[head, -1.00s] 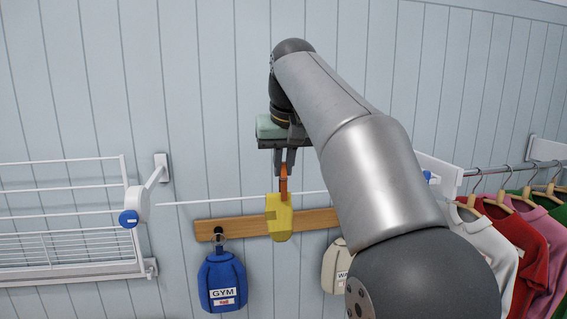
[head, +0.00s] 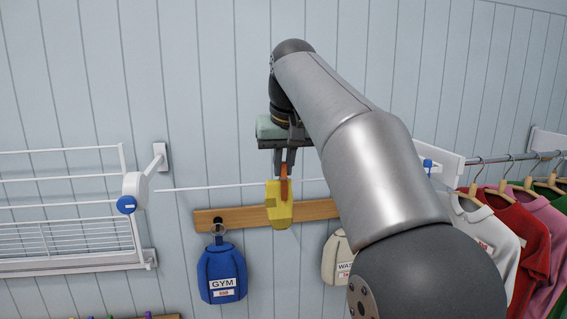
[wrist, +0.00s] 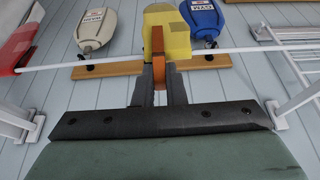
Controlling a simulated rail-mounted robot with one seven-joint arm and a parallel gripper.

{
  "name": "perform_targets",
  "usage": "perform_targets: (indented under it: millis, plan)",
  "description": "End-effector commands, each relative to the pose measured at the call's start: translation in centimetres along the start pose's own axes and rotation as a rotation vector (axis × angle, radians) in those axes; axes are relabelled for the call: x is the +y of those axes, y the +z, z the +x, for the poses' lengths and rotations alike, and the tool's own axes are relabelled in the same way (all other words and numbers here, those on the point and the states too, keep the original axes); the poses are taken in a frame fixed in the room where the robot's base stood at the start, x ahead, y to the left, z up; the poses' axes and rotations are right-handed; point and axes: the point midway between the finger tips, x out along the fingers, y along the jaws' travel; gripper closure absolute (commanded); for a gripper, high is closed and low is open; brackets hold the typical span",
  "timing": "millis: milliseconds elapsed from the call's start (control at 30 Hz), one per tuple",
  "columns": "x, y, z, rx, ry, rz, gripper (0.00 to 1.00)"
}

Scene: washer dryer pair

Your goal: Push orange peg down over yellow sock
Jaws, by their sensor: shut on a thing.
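The yellow sock (head: 275,213) hangs over the white line (head: 240,187) in front of the wooden rail; it also shows in the wrist view (wrist: 178,27). The orange peg (head: 284,179) is upright and overlaps the upper part of the sock; it also shows in the wrist view (wrist: 158,57). My gripper (head: 284,163) is above the sock and shut on the upper end of the peg. The peg's legs seem to straddle the line and sock, but how far down they reach is hard to tell.
A blue GYM bag (head: 222,273) and a cream bag (head: 337,259) hang from the wooden rail (head: 252,217). A white wire rack (head: 65,245) is at left. Shirts on hangers (head: 515,235) are at right. The wall above the line at left is clear.

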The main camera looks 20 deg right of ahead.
Motion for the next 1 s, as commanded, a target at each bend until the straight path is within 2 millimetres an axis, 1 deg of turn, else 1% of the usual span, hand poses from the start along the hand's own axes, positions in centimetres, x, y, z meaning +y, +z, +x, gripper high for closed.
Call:
perform_targets:
  millis: [167, 200, 267, 300, 567, 667, 767, 833, 1000]
  plan:
    - [0.0, 0.0, 0.0, 0.001, 0.0, 0.0, 1.0]
    - [0.0, 0.0, 0.0, 0.001, 0.0, 0.0, 0.87]
    - [0.0, 0.0, 0.0, 0.001, 0.0, 0.0, 0.7]
    - [0.0, 0.0, 0.0, 0.001, 0.0, 0.0, 0.64]
    - [0.0, 0.0, -0.1, 0.001, 0.0, 0.0, 0.64]
    - [0.0, -0.1, -0.7, 0.003, 0.0, 0.0, 0.64]
    - [0.0, -0.1, -2.0, 0.004, 0.0, 0.0, 0.64]
    - [0.0, -0.1, -3.4, 0.005, 0.0, 0.0, 0.64]
    - [0.0, -0.3, -7.8, 0.006, 0.0, 0.0, 0.64]
